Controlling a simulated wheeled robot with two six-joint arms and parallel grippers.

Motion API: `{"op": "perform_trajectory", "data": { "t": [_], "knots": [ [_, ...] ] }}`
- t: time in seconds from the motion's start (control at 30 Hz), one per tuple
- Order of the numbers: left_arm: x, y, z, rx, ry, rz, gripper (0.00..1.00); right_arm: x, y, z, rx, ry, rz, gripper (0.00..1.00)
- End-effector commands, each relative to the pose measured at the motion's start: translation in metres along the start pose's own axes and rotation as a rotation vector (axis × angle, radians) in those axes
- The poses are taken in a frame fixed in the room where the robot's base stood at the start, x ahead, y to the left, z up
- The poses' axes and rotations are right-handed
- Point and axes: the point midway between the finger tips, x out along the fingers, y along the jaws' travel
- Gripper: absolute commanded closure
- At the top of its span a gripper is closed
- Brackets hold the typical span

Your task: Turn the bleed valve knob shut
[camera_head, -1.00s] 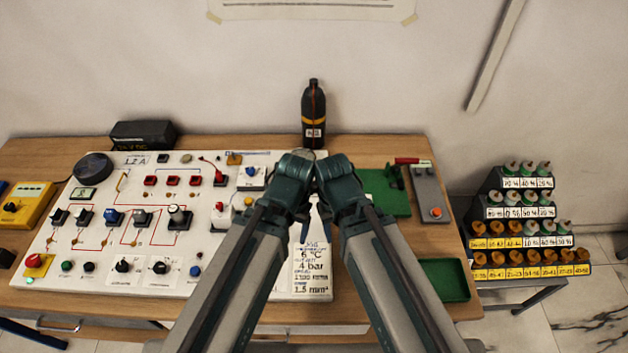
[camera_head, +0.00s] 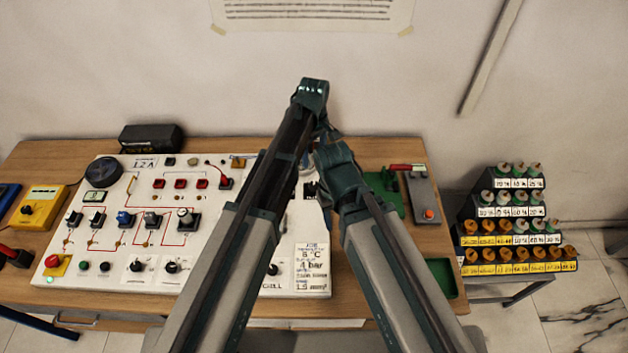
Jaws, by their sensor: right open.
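The white gauge panel (camera_head: 105,215) lies on the wooden bench at the left and centre. It carries black rotary knobs (camera_head: 172,267), toggles and red lines. I cannot tell which knob is the bleed valve knob; my arms cover the panel's right part. My left arm reaches up across the panel, its end raised in front of the wall; its fingers do not show. My right gripper (camera_head: 316,192) is open, mostly hidden between the arms over the panel's right side. Nothing shows in it.
A yellow box (camera_head: 40,207) stands left of the panel. A green mat (camera_head: 384,182) and a grey box with an orange button (camera_head: 423,200) lie to the right, with a green tray (camera_head: 442,278) in front.

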Motion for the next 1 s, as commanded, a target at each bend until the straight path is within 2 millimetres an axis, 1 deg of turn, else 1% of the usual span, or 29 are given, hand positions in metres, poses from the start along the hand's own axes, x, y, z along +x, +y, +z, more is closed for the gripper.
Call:
{"op": "perform_trajectory", "data": {
  "t": [0.17, 0.37, 1.0],
  "knots": [
    [0.007, 0.0, 0.0, 0.002, 0.0, 0.0, 0.26, 0.007, -0.001, 0.0, -0.001, 0.0, 0.0, 0.5],
    [0.025, -0.001, 0.001, 0.003, 0.0, 0.0, 0.26, 0.024, -0.002, -0.001, -0.004, 0.0, 0.001, 0.5],
    [0.115, -0.001, 0.001, 0.004, 0.0, 0.0, 0.26, 0.114, -0.011, -0.007, -0.007, 0.0, 0.002, 0.5]
  ]
}}
